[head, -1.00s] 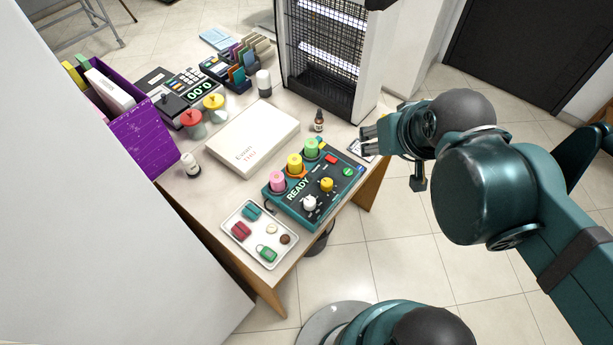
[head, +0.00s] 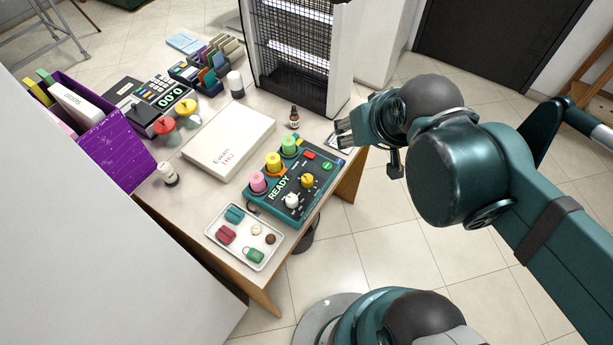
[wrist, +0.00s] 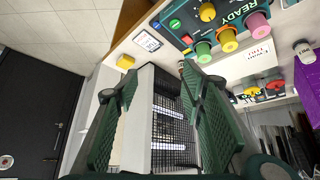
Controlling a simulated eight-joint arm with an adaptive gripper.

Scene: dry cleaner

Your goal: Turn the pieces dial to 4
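A teal control panel (head: 267,214) marked READY lies near the table's front right edge. It has a white dial (head: 292,201) and a yellow dial (head: 307,181); their labels are too small to read, so I cannot tell which is the pieces dial. The yellow dial also shows at the top of the wrist view (wrist: 207,12), where the white one is out of frame. My gripper (head: 343,132) is beyond the panel's far right corner, apart from both dials. In the wrist view its two fingers (wrist: 160,84) are spread with nothing between them.
Pink (head: 257,182), yellow (head: 273,164) and green (head: 289,146) cylinders stand along the panel's left side. A tray of small items (head: 211,231) lies in front. A white box (head: 228,142), a dropper bottle (head: 294,118) and a caged heater (head: 340,60) stand behind.

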